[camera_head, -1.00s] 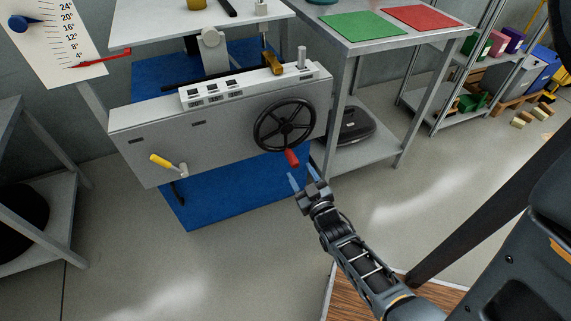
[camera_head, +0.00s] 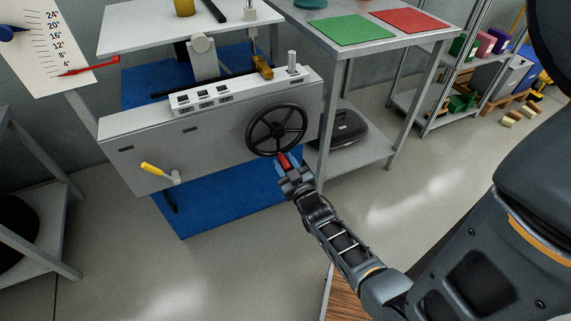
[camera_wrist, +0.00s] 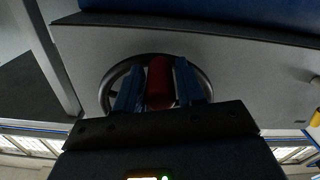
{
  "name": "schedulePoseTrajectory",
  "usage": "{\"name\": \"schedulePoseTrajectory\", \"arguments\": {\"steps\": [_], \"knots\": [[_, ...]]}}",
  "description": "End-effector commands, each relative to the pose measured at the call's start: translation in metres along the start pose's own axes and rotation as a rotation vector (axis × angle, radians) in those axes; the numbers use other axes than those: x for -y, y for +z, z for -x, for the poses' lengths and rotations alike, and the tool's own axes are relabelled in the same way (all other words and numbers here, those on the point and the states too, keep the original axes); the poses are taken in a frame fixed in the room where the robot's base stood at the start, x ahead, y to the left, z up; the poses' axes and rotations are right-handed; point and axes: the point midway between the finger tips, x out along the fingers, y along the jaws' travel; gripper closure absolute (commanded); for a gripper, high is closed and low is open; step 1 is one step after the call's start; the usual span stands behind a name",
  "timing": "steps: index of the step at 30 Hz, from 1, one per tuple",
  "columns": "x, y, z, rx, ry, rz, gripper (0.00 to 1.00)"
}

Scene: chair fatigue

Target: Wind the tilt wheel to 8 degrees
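The tilt wheel (camera_head: 277,130) is a black spoked handwheel on the right of the grey machine's front panel, with a red handle (camera_head: 284,161) at its lower rim. My gripper (camera_head: 288,165) is at this handle, one blue finger on each side. In the wrist view the red handle (camera_wrist: 160,84) stands between the two fingers, with narrow gaps seeming to show beside it, so the gripper looks open around it. The wheel rim (camera_wrist: 107,88) shows behind. On the degree scale (camera_head: 40,40), a red pointer (camera_head: 90,66) has its tip near the low end, around or below 4.
A yellow-handled crank (camera_head: 154,169) is on the panel's left. A block with several dark switches (camera_head: 207,95) sits on top. A table with a green mat (camera_head: 349,29) and a red mat (camera_head: 410,20) stands to the right. The floor in front is clear.

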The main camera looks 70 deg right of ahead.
Motion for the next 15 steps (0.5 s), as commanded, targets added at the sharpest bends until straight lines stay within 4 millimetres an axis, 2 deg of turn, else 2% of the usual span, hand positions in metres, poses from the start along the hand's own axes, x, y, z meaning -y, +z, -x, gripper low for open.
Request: {"name": "schedulePoseTrajectory", "arguments": {"steps": [1, 11, 15], "knots": [[0.0, 0.0, 0.0001, 0.0, 0.0, 0.0, 0.67], [0.0, 0.0, 0.0002, 0.0, 0.0, 0.0, 0.98], [0.0, 0.0, 0.0003, 0.0, 0.0, 0.0, 1.0]]}}
